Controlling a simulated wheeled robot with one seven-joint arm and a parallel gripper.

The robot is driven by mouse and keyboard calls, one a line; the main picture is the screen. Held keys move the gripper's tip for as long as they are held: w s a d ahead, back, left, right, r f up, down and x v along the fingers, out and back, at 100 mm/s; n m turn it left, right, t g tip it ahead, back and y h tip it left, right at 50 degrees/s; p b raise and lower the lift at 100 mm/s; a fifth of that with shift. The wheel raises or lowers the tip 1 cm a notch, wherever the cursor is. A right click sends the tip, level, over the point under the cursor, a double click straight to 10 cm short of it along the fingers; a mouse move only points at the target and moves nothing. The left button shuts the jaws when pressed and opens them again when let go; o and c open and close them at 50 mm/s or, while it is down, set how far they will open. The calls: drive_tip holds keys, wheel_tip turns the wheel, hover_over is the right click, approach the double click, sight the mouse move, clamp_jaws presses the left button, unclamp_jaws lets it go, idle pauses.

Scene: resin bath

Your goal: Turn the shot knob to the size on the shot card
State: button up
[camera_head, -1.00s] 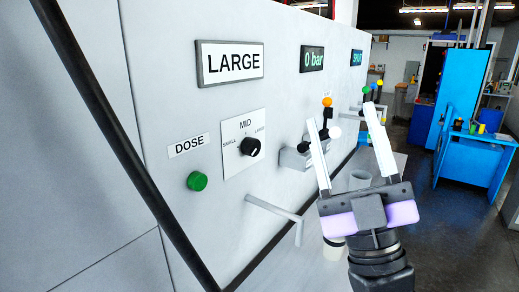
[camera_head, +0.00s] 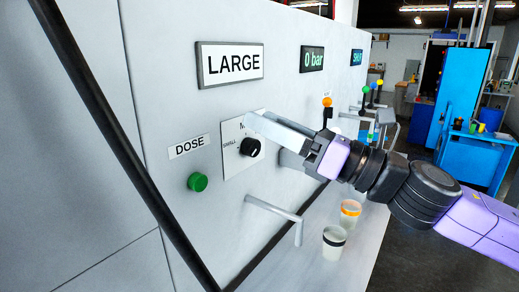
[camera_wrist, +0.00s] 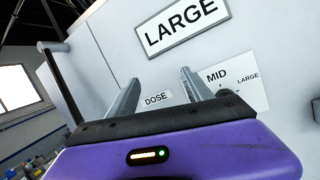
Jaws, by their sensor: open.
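The shot card (camera_head: 230,64) on the white panel reads LARGE; it also shows in the wrist view (camera_wrist: 182,24). Below it, the black shot knob (camera_head: 250,147) sits on a white dial plate (camera_head: 232,167) marked SMALL, MID and LARGE. I cannot read the knob's pointer clearly. My gripper (camera_head: 268,126) is open and empty, its fingers in front of the plate's upper right, covering part of the MID and LARGE marks. The fingertips look close to the knob, but I cannot tell the gap. In the wrist view, my gripper (camera_wrist: 160,77) faces the panel, with the knob mostly hidden near the right finger.
A green button (camera_head: 197,181) under the DOSE label (camera_head: 188,146) is left of the knob. A grey spout (camera_head: 276,210) juts out below. An orange-banded cup (camera_head: 350,213) and a black-banded cup (camera_head: 334,243) stand below. A lever with an orange ball (camera_head: 327,103) is to the right.

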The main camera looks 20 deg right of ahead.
sight(256, 149)
drive_tip(key=w+d+f+n+h, duration=0.4)
drive_tip(key=d+f+n, duration=0.2)
drive_tip(key=f, duration=0.3)
drive_tip(key=w+a+n+p, duration=0.1)
drive_tip(key=w, duration=0.1)
drive_tip(key=w+a+n, duration=0.1)
drive_tip(key=w, duration=0.1)
drive_tip(key=w+a+n+p, duration=0.1)
drive_tip(key=shift+w+a+r+n+h+p, duration=0.1)
drive_tip(key=shift+w+a+n+h+p, duration=0.1)
drive_tip(key=shift+w+n+h+p, duration=0.15)
drive_tip(key=shift+w+a, duration=0.35)
drive_tip(key=shift+w, duration=0.25)
clamp_jaws()
